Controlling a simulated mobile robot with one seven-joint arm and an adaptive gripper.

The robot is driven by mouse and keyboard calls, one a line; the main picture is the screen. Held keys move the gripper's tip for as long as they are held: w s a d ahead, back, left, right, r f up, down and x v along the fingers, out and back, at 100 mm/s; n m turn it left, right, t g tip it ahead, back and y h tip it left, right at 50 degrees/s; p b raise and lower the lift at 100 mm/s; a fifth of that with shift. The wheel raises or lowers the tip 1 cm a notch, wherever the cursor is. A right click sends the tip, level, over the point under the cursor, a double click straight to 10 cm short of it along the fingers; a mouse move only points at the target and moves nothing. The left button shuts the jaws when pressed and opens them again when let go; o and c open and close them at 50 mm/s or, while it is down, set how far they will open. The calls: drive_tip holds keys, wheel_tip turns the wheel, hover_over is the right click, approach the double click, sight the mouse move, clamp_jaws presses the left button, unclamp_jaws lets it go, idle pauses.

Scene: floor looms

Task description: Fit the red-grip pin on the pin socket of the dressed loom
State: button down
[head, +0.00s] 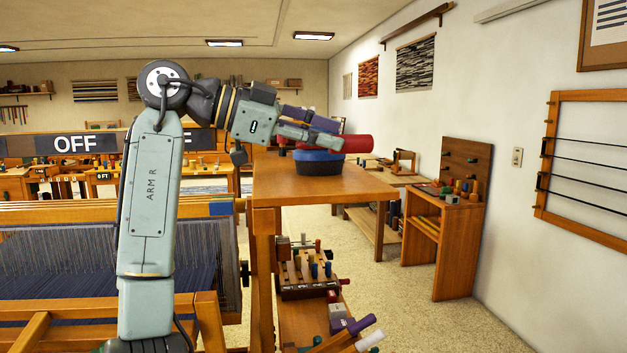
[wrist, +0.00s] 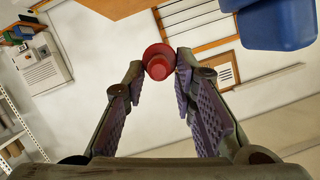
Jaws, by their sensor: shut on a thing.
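The red-grip pin (head: 352,144) is in my gripper (head: 318,134), held roughly level above a blue tub. In the wrist view, its round red grip (wrist: 160,63) sits between the fingertips (wrist: 159,68), which are closed on it. Its far end is hidden in the head view. A loom (head: 60,208) with blue-grey warp threads stands at the lower left, partly behind my arm. I cannot make out a pin socket on it.
The blue tub (head: 319,168) stands on a wooden table top (head: 350,188) just below my gripper; it also shows in the wrist view (wrist: 280,24). A rack of coloured pegs (head: 310,290) is below. A wooden stand (head: 452,240) is at right. Carpet between is clear.

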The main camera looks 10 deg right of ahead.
sight(322, 187)
drive_tip(key=shift+f+p, duration=0.3)
drive_tip(key=shift+f, duration=2.2)
drive_tip(key=shift+f, duration=0.1)
drive_tip(key=shift+f, duration=0.15)
drive_tip(key=c, duration=1.3)
unclamp_jaws()
